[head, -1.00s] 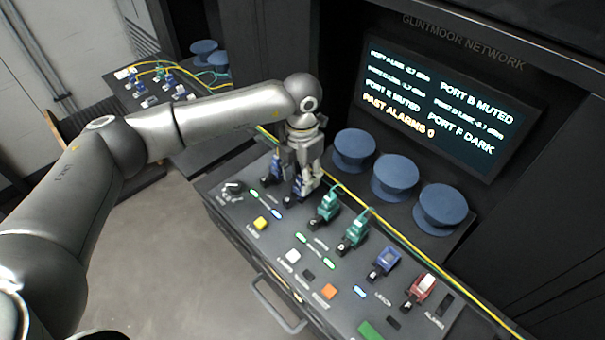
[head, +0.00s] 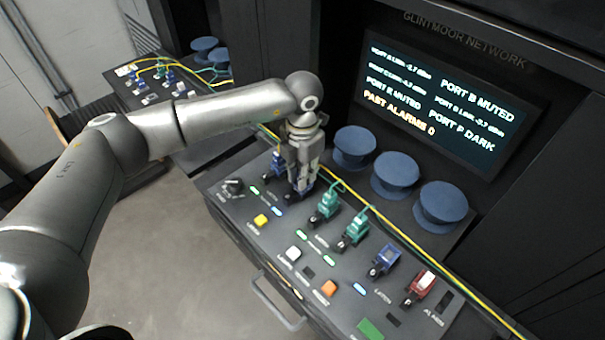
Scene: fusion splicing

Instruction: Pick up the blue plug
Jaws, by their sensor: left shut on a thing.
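My left gripper (head: 301,188) points down at the console and is shut on a blue plug (head: 305,194) in the second port from the left. The fingers hide most of this plug, and it appears to be still at the panel. Another blue plug (head: 278,165) stands just left of the gripper, apart from or very close to the fingers. A third blue plug (head: 386,259) sits further right on the panel. My right gripper is not in view.
Two green plugs (head: 327,202) (head: 355,230) and a red plug (head: 421,287) share the console (head: 235,209). A yellow cable (head: 415,252) runs behind them. Three blue round caps (head: 395,174) stand at the back below a screen (head: 440,98). A drawer handle (head: 272,306) juts from the front.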

